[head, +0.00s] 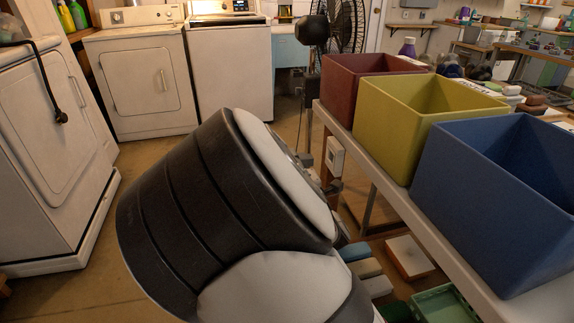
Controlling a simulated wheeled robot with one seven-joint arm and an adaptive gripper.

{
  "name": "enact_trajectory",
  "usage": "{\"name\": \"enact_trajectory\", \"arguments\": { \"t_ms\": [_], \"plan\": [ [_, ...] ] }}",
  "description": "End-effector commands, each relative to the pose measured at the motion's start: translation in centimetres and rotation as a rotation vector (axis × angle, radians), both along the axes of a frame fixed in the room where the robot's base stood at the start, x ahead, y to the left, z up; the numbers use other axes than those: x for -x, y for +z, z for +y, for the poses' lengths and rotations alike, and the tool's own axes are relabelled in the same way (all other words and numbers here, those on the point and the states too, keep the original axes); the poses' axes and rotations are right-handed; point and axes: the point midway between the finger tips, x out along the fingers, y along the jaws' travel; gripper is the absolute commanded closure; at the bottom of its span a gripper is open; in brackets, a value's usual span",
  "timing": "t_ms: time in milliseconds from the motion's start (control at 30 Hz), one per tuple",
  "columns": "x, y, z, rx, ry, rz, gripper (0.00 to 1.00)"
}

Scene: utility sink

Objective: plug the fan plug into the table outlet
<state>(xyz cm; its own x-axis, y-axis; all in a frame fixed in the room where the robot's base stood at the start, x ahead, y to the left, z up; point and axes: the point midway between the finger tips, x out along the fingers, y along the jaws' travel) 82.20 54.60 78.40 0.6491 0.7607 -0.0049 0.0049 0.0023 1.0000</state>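The table outlet (336,157) is a small white box on the side of the long table, below the red bin. The black fan (340,22) stands on the floor behind the table's far end. I cannot make out the fan plug near the outlet. My large black and white arm fills the middle foreground. Small dark parts, probably of my gripper (333,187), show past the arm's right edge, just below the outlet. The fingers are mostly hidden, so I cannot tell whether they hold anything. A black cord with a dark plug-like end (61,116) hangs over the left white appliance.
A red bin (340,90), a yellow bin (388,128) and a blue bin (470,205) stand on the table (398,210). Boxes and a green crate (440,304) lie beneath it. White appliances (135,75) line the back and left. Brown floor (85,285) is clear at lower left.

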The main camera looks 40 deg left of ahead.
Motion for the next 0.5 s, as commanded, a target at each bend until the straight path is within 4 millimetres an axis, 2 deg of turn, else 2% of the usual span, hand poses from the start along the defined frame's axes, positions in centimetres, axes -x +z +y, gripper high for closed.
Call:
{"name": "enact_trajectory", "arguments": {
  "t_ms": [233,500],
  "plan": [
    [-1.8,0.0,-1.5,-0.002,-0.002,-0.001,1.0],
    [-2.8,0.1,-2.4,-0.002,-0.001,-0.001,1.0]
  ]
}}
